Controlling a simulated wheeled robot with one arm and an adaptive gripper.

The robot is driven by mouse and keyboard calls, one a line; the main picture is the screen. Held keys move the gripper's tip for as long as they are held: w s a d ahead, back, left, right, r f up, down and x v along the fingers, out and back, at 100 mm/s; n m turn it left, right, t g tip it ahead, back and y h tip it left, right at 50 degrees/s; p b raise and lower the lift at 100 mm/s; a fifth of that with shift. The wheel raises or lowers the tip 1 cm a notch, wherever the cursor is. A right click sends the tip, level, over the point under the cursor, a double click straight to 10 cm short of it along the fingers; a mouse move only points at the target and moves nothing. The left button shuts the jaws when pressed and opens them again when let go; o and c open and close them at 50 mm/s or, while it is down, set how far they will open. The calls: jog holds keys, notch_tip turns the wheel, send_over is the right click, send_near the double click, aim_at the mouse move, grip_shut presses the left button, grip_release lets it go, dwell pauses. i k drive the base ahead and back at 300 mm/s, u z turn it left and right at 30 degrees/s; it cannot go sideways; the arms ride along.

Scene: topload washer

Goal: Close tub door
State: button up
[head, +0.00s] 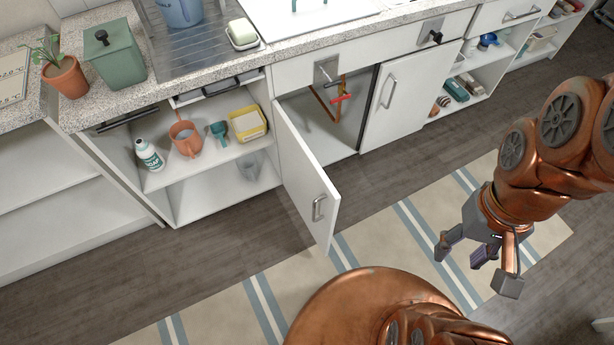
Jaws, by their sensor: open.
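No washer or tub door shows in the head view. The only open door in view is a white cabinet door (303,180) under the sink counter. It is swung outward over the floor, with a metal handle (319,208) on its face. Its left edge meets the cabinet, and pipework with a red valve (341,98) shows inside. My gripper (479,268) is at the right, over the striped rug, with its fingers apart and nothing seen between them. It is well to the right of the open door and apart from it.
A closed white door (385,105) adjoins the opening on the right. The striped rug (225,312) lies flat; the dark floor (60,310) at lower left is clear.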

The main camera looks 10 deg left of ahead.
aim_at(315, 197)
jog(key=z, duration=1.7)
jog(key=k, duration=0.95)
jog(key=u, duration=2.6)
